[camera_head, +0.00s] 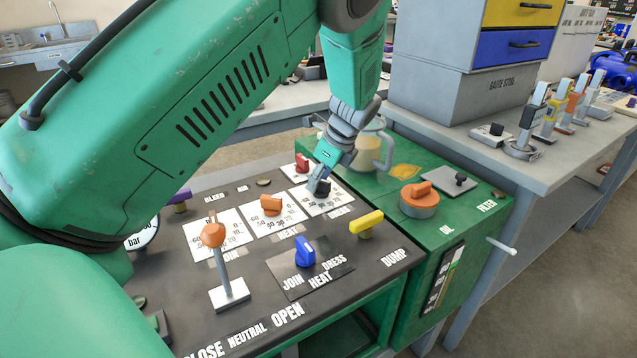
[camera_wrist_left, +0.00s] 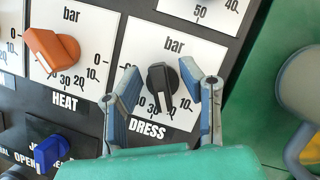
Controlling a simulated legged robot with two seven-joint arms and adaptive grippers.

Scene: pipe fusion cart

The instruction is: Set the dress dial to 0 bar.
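The dress dial (camera_wrist_left: 160,85) is a black knob on a white bar scale above the label DRESS. In the wrist view its long ridge stands nearly upright, tilted slightly, with its lower end near the low-middle numbers; I cannot tell its exact reading. In the head view the dial (camera_head: 322,189) is partly hidden by my left gripper (camera_head: 323,178). In the wrist view the fingers of my left gripper (camera_wrist_left: 167,95) are apart, one on each side of the knob, with gaps visible. My right gripper is not in view.
The orange heat dial (camera_wrist_left: 52,52) and red-knobbed dial (camera_head: 301,163) are close by. A blue selector (camera_head: 305,251), yellow dump handle (camera_head: 367,223) and orange-topped lever (camera_head: 228,270) stand on the panel. A jug (camera_head: 372,150) and orange oil cap (camera_head: 420,198) are right of it.

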